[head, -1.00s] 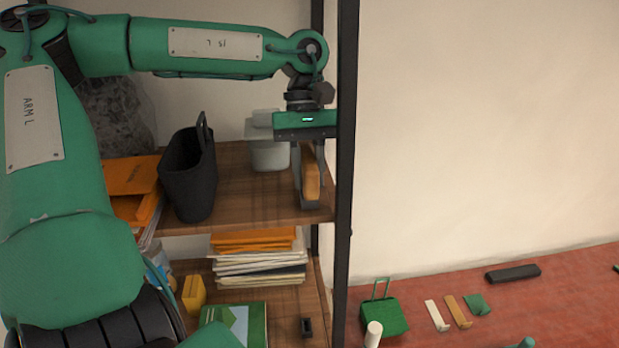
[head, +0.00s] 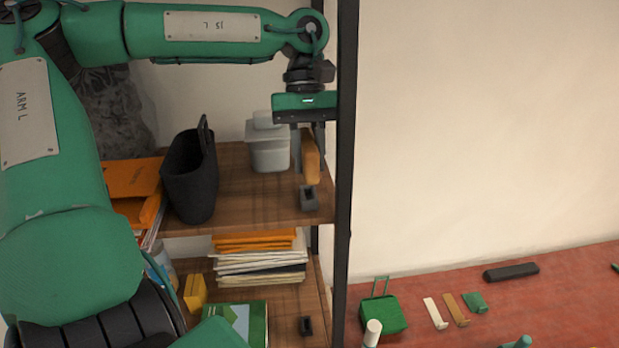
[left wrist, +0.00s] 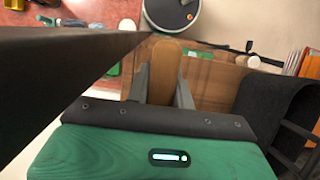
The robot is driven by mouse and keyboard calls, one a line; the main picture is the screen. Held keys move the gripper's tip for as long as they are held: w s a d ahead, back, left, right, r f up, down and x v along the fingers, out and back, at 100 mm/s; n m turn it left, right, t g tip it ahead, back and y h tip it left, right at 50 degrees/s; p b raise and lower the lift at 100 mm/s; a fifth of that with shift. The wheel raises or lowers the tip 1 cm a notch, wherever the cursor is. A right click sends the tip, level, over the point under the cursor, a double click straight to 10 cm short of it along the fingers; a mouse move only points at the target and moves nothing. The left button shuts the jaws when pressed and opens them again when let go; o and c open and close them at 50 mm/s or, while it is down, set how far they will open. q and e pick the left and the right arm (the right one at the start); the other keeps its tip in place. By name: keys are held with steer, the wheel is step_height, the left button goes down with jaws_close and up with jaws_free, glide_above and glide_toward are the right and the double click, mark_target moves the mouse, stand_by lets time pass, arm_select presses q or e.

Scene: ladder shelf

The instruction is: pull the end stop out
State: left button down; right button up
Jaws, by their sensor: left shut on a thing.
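The end stop (head: 312,158) is a flat tan wooden piece with a rounded end. It is upright near the right end of the upper shelf, beside the black post. My left gripper (head: 309,155) points down from above and is shut on it. The left wrist view shows the end stop (left wrist: 165,68) between the two grey fingers. Below it a dark grey socket (head: 309,198) sits at the shelf's front right corner. The socket's opening shows, and the stop's lower end appears just above and behind it. My right gripper is not in view.
The black post (head: 344,150) stands close right of my left gripper. A dark grey bin (head: 190,180) and a pale lidded container (head: 268,152) stand on the upper shelf (head: 250,205). The shelf is bare between bin and socket. Below are stacked papers (head: 260,268) and another dark socket (head: 305,326).

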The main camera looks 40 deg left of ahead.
mark_target(310, 144)
arm_select(q)
steer(key=shift+r, duration=2.6)
